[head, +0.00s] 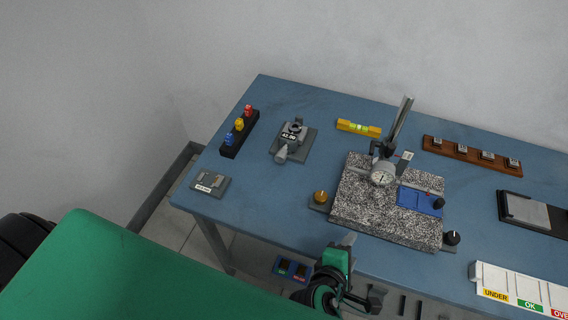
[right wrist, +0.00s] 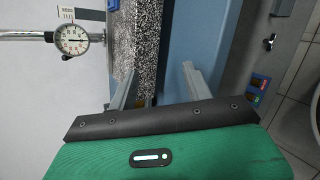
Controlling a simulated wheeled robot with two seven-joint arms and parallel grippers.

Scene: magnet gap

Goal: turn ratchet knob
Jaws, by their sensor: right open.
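A brass knob (head: 320,197) stands on a small base at the left front corner of the speckled granite plate (head: 360,205). A black knob (head: 452,238) sits at the plate's right front corner. I cannot tell from the pictures which is the ratchet knob. My right gripper (head: 348,240) is open at the table's front edge, below the brass knob. In the right wrist view its fingers (right wrist: 158,88) are spread, with the granite plate's edge beyond. My left gripper is not in view.
A dial gauge (head: 383,174) on a post stands over the plate; it also shows in the right wrist view (right wrist: 72,39). A blue block (head: 420,202) lies on the plate. A white sorting tray (head: 520,290) is at front right. The table's left front is mostly clear.

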